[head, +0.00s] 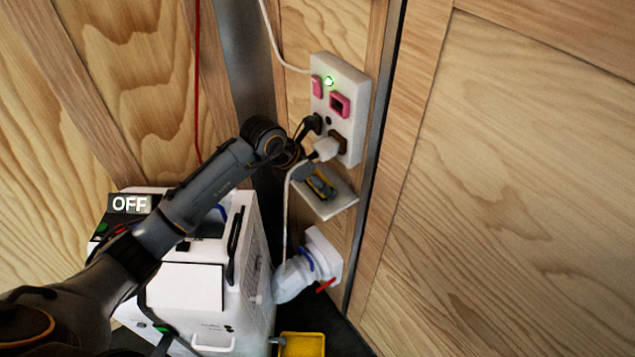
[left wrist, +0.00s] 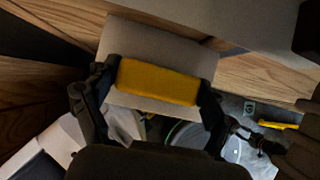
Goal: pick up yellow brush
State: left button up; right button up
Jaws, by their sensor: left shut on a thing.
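The yellow brush (left wrist: 158,82) lies between the two fingers of my left gripper (left wrist: 157,85) in the left wrist view, with a finger at each end of it. My left gripper is shut on it. In the head view the brush (head: 322,184) shows only as a small yellow strip between dark fingers, at the small white shelf (head: 338,205) on the wall. The shelf is right behind the brush; I cannot tell whether they touch. My right gripper is not in view.
A white outlet box (head: 350,85) with plugs and cables is above the shelf. A white machine (head: 255,270) marked OFF stands below my left arm. A white pipe fitting (head: 295,280) and a yellow tray (head: 302,345) are lower down. Wooden walls close in the corner.

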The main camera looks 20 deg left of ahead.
pick_arm(q)
jog(key=shift+r+p, duration=0.35)
jog(key=shift+r, duration=0.15)
jog(key=shift+r+p, duration=0.3)
jog(key=shift+r, duration=0.2)
jog(key=s+a+b, duration=0.1)
jog(key=s+a, duration=1)
jog(key=s, duration=0.3)
jog(key=shift+f, duration=0.25)
jog(key=shift+s, duration=0.1)
